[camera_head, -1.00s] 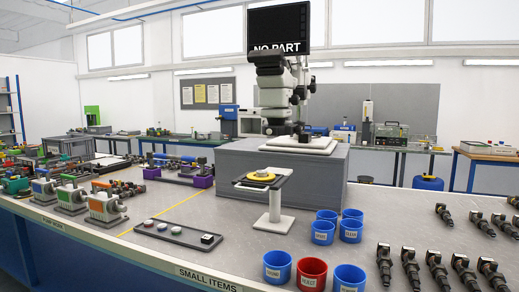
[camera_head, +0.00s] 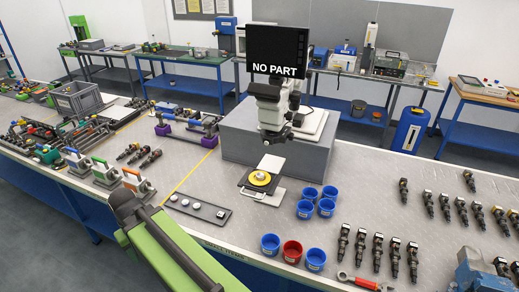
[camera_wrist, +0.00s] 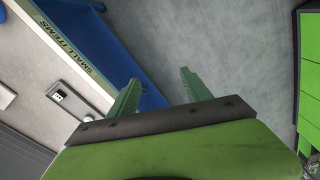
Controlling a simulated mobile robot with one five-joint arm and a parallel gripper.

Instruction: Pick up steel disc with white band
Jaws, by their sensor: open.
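A dark tray (camera_head: 207,214) with several small discs lies near the front edge of the bench. A small pale disc (camera_head: 221,213) sits at its right end, and a small grey disc (camera_head: 196,206) lies farther left. They are too small to tell which is steel with a white band. The wrist view shows part of the tray at left, with a black-and-white piece (camera_wrist: 58,97) on it. My gripper (camera_wrist: 158,77) is open and empty, over the floor beyond the bench's front edge, apart from the tray. My fingers are not visible in the head view.
Blue cups (camera_head: 270,244) and a red cup (camera_head: 292,251) stand right of the tray. A stand with a yellow ring (camera_head: 260,178) and a microscope (camera_head: 270,105) are behind. Injectors (camera_head: 377,255) fill the right.

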